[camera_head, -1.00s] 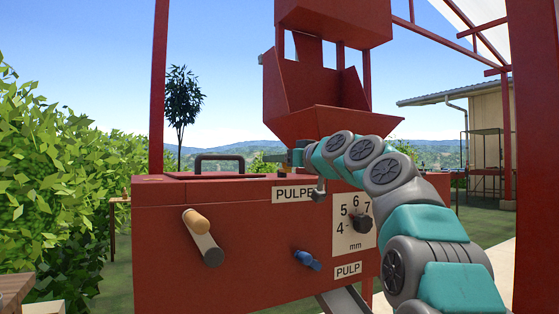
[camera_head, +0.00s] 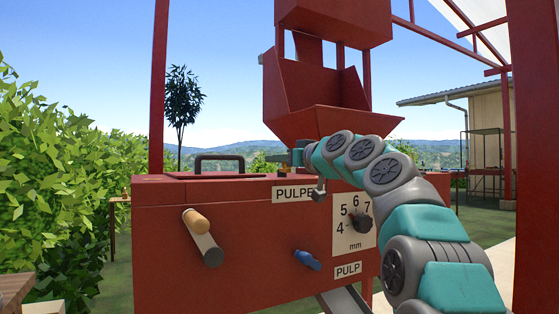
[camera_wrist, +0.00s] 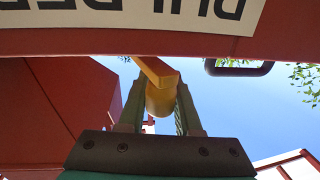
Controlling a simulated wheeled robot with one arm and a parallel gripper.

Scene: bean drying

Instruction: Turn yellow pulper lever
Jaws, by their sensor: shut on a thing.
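The yellow lever (camera_wrist: 159,98) shows in the wrist view as a flat arm with a rounded end, held between the two green fingers of my gripper (camera_wrist: 159,104). The gripper is shut on it. In the head view my gripper (camera_head: 284,157) reaches left just above the top of the red pulper (camera_head: 255,262), below the red hopper (camera_head: 330,124). The lever is hidden or too small to tell there. The pulper label (camera_head: 292,194) is on the front panel.
The panel also carries a crank with a wooden grip (camera_head: 196,220), a blue lever (camera_head: 307,260) and a numbered dial (camera_head: 361,223). A dark handle (camera_head: 219,158) stands on the pulper's top. Red posts (camera_head: 535,160) stand at the right and a hedge (camera_head: 60,190) at the left.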

